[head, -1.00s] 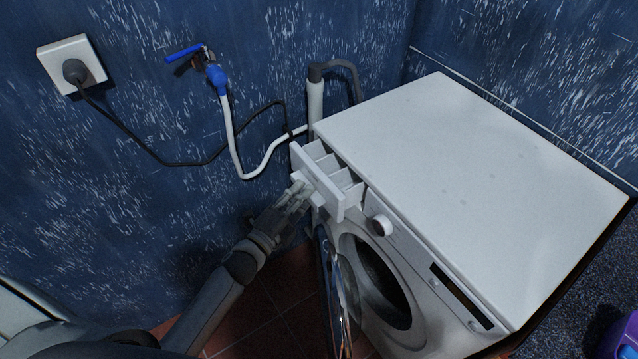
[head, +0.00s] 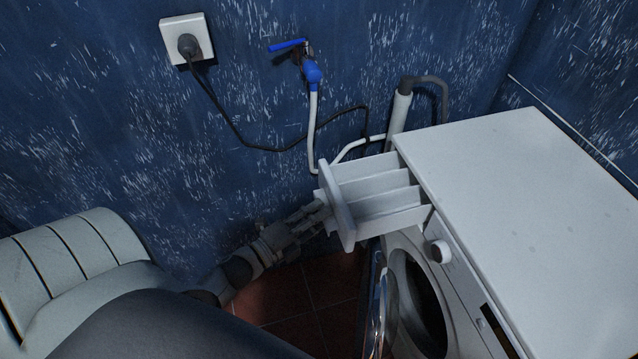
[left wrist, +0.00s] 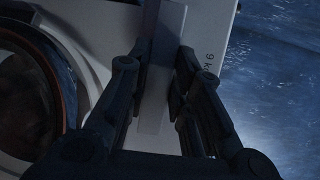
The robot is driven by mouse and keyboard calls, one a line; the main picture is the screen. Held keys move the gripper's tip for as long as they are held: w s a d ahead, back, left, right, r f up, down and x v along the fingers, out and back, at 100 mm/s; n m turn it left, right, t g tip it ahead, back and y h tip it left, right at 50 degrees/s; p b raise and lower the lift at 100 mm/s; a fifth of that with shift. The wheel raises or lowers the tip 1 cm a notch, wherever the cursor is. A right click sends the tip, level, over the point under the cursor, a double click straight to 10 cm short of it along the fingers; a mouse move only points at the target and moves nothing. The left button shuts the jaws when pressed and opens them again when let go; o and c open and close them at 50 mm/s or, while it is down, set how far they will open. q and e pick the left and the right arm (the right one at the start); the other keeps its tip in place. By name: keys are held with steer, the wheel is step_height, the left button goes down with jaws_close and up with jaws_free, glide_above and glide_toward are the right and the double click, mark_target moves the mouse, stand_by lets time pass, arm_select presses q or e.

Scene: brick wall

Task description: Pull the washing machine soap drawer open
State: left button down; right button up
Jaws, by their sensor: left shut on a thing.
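The soap drawer (head: 372,190) sticks far out of the front of the white washing machine (head: 530,190), and its inner compartments show from above. Its white front panel (head: 337,205) faces left. My left gripper (head: 318,214) is at the outer face of that panel, shut on the drawer's handle. In the left wrist view the gripper's dark fingers (left wrist: 160,98) stand on both sides of a pale handle piece (left wrist: 152,112). The handle is mostly hidden by the fingers in the head view. My right gripper is not in view.
The round door (head: 377,305) of the machine stands open below the drawer. A dial (head: 438,252) is beside the drawer opening. A hose, a blue tap (head: 311,72) and a plugged socket (head: 186,40) are on the wall behind. Tiled floor (head: 300,300) shows below.

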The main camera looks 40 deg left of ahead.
arm_select(q)
steer(key=c, duration=1.4)
jaws_free()
steer(key=shift+s+f, duration=0.1)
steer(key=shift+f, duration=0.3)
steer(key=shift+o, duration=0.2)
steer(key=shift+r, duration=0.15)
steer(key=v, duration=1.2)
